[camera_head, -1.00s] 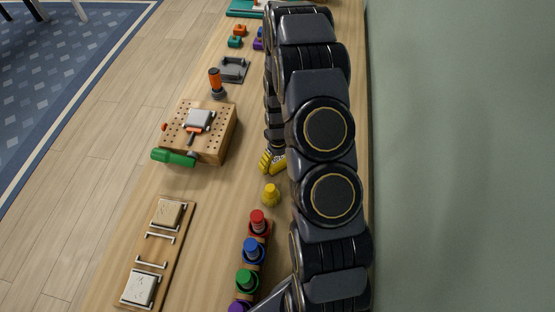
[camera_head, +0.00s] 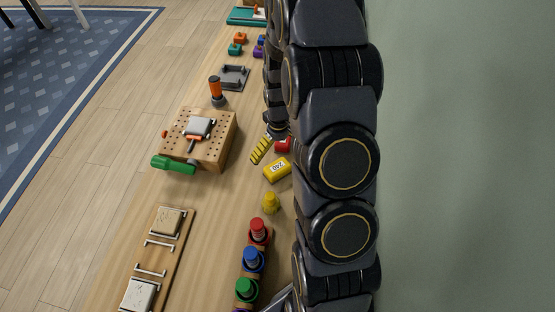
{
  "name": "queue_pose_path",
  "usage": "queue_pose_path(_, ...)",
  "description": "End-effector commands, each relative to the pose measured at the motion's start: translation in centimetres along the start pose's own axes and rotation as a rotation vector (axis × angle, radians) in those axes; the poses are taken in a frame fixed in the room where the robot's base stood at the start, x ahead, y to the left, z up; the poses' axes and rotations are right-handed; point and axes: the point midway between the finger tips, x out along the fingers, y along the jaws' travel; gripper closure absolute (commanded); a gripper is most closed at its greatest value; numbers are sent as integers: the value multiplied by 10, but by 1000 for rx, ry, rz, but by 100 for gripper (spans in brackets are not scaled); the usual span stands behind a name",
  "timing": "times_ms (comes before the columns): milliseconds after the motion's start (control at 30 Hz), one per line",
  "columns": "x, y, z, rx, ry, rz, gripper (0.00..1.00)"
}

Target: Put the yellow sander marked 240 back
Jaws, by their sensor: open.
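The yellow sander marked 240 (camera_head: 277,170) lies on the bench right of the pegboard block, its label facing up. My gripper (camera_head: 262,149), with yellow-striped fingers, is open just above and left of it in the picture, apart from it. The arm hides part of the gripper. A wooden board (camera_head: 158,257) at the lower left has metal brackets with an empty stretch between two of them. A pale block (camera_head: 168,221) sits at its far end and another pale block (camera_head: 138,295) at its near end.
A red object (camera_head: 283,145) sits beside my gripper, partly hidden. A yellow piece (camera_head: 271,202) stands near the sander, with a rack of red, blue and green pegs (camera_head: 253,259) below it. Bench space between board and rack is clear.

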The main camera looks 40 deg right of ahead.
Motion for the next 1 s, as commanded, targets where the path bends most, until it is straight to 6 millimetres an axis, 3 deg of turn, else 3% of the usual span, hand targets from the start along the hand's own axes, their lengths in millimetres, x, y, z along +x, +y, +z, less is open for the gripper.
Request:
queue_pose_path(100, -18, 0, 0, 0, 0, -1, 0)
queue_pose_path(267, -32, -1, 0, 1, 0, -1, 0)
queue_pose_path(367, -45, -9, 3, -2, -7, -3, 0)
queue_pose_path(467, -70, -29, 10, -8, -11, -3, 0)
queue_pose_path(567, -103, -59, 28, -12, -30, -6, 0)
queue_pose_path(700, -147, -99, 67, -14, -62, -8, 0)
queue_pose_path(900, -190, -143, 137, -11, -109, -3, 0)
queue_pose_path(1000, -204, -155, 169, -7, -120, 5, 0)
